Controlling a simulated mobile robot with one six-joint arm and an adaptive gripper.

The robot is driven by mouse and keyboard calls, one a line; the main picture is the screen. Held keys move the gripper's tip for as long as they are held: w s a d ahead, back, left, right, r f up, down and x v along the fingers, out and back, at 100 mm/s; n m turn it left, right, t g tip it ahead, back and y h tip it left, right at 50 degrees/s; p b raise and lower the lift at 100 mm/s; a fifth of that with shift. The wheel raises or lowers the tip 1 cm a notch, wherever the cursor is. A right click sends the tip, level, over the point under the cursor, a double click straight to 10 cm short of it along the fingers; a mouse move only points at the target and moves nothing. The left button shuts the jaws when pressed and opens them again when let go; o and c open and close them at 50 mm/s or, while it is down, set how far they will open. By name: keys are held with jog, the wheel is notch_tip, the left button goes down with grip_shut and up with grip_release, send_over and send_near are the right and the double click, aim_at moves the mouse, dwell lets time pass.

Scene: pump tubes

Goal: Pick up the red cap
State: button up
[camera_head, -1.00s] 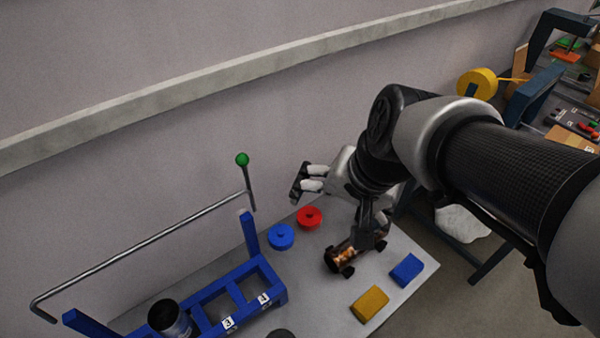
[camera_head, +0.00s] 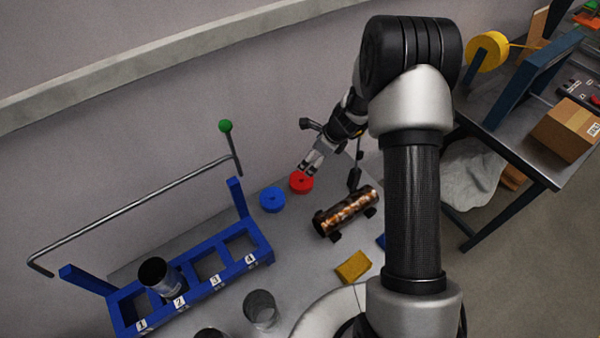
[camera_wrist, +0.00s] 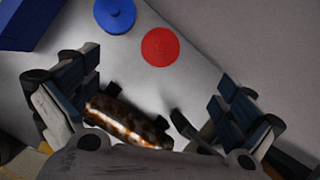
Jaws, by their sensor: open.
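The red cap (camera_head: 301,184) is a round disc lying on the grey table, close to the blue cap. In the wrist view the red cap (camera_wrist: 160,47) lies ahead of the fingers, right of the blue cap. My gripper (camera_head: 308,167) hangs just above and behind the red cap in the head view, its fingertips overlapping the cap's upper edge there. In the wrist view my gripper (camera_wrist: 152,98) is open, its two fingers wide apart with nothing held. I cannot tell the exact height of the fingertips above the cap.
A blue cap (camera_head: 272,199) lies left of the red one. A tube with copper-coloured contents (camera_head: 347,211) rests on a stand at right. A blue numbered rack (camera_head: 190,252) holds a dark cup (camera_head: 157,277). A yellow block (camera_head: 353,266) and a clear cup (camera_head: 261,308) stand in front.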

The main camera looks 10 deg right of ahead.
jog(key=m, duration=0.2)
send_near(303, 177)
jog(key=b+x, duration=0.1)
jog(key=x, duration=0.1)
jog(key=b+x, duration=0.1)
jog(key=x, duration=0.3)
jog(key=shift+s+a+f+b, duration=0.1)
jog(key=shift+s+f+b, duration=0.05)
jog(key=shift+f+b, duration=0.25)
jog(key=b+x, duration=0.1)
jog(key=x, duration=0.4)
jog(key=shift+w+f, duration=0.25)
jog(key=shift+c, duration=0.4)
jog(key=c, duration=0.8)
jog(key=shift+r, duration=0.2)
jog(key=shift+c, duration=0.2)
